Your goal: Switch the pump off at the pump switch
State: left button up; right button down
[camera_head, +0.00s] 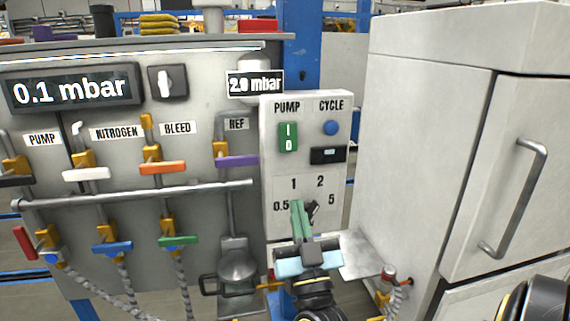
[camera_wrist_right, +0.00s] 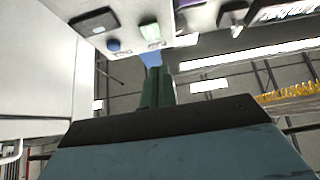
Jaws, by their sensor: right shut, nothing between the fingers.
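The pump switch (camera_head: 288,138) is a green rocker marked I and 0, under the PUMP label on a white control box (camera_head: 335,215). It also shows in the right wrist view (camera_wrist_right: 150,32), near the top. My right gripper (camera_head: 298,208) is shut and empty, its green fingers pointing up in front of the lower part of the box, below the switch and apart from it. In the wrist view its fingers (camera_wrist_right: 158,88) stand together. They hide part of the dial (camera_head: 313,209) between the numbers. My left gripper is not in view.
A blue button (camera_head: 331,128) and a black rocker (camera_head: 328,155) sit right of the pump switch. Left is a grey panel (camera_head: 205,125) with coloured valve handles and a rail (camera_head: 130,195). A white cabinet (camera_head: 425,140) with a handle (camera_head: 520,200) stands close on the right.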

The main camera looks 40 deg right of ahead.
aim_at(282, 147)
jog(key=x, duration=0.3)
jog(key=f+p+x, duration=0.1)
jog(key=x, duration=0.3)
jog(key=w+p+x, duration=0.1)
jog(key=x, duration=0.3)
jog(key=shift+w+d+f, duration=0.2)
jog(key=shift+w+d, duration=0.05)
jog(key=shift+d, duration=0.1)
jog(key=shift+w+d+f, duration=0.1)
jog(key=shift+w+d, duration=0.15)
jog(key=shift+w, duration=0.15)
